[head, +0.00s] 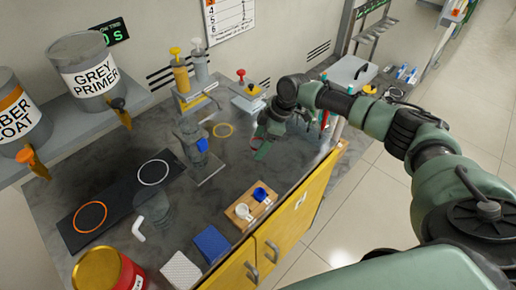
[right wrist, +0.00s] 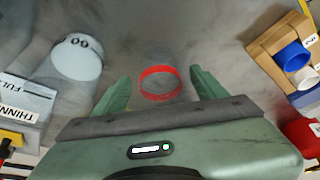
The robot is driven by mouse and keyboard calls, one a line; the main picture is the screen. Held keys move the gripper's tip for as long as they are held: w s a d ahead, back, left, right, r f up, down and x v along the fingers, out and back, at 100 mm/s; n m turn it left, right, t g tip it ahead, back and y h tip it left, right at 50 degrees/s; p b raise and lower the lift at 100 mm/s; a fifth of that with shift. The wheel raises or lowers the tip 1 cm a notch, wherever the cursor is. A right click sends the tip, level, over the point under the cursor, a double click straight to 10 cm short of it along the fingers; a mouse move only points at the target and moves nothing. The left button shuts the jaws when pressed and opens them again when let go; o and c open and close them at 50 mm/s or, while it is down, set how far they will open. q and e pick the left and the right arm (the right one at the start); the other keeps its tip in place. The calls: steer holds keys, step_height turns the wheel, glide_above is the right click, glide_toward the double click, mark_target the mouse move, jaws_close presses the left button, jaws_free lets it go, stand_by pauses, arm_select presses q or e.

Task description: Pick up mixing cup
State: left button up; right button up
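My right gripper (head: 262,150) is over the bench, its fingers pointing down. In the right wrist view its two green fingers (right wrist: 158,88) stand apart, with a red ring (right wrist: 160,70) between and just beyond them. I cannot tell if the ring is a cup rim or a mark on the bench. Nothing is visibly gripped. A pale rounded object marked "00" (right wrist: 77,60) is at the upper left of that view. A blue cup (head: 260,194) and a white cup (head: 243,211) are in a wooden holder (head: 236,220). Which one is the mixing cup is unclear. My left gripper is not seen.
A black mat with a white ring (head: 153,172) and an orange ring (head: 90,217) lies further left. Pump bottles (head: 180,73) stand behind. A red can (head: 105,270) and a blue block (head: 211,243) are near the front edge.

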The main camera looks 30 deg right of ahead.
jaws_close()
steer(key=shift+r, duration=0.15)
